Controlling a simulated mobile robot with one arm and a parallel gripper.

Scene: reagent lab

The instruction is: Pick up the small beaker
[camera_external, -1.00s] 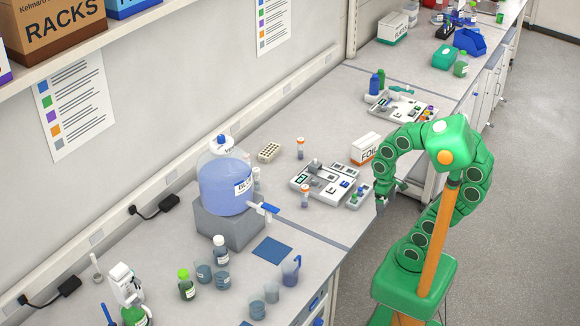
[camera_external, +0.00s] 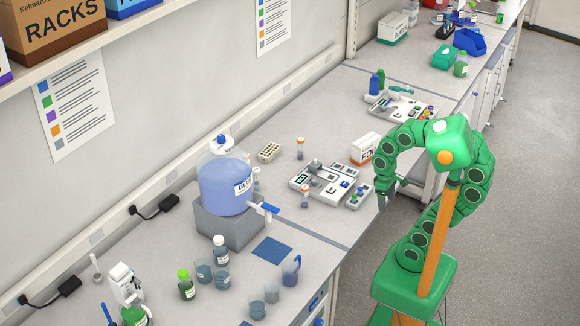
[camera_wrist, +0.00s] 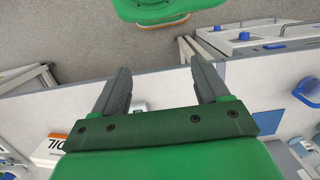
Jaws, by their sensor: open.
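I cannot tell which one is the small beaker. My gripper (camera_external: 383,201) hangs by the bench's front edge, right of the FOIL box and well apart from the beakers. In the wrist view my gripper (camera_wrist: 158,78) is open, with nothing between its two dark fingers.
A blue-handled jug (camera_external: 291,271) stands beside the front beakers; its handle shows in the wrist view (camera_wrist: 306,91). A blue mat (camera_external: 272,249) lies behind. A large blue-filled carboy (camera_external: 225,185) sits on a grey block. The FOIL box (camera_external: 364,149) and a kit tray (camera_external: 323,182) are near my gripper.

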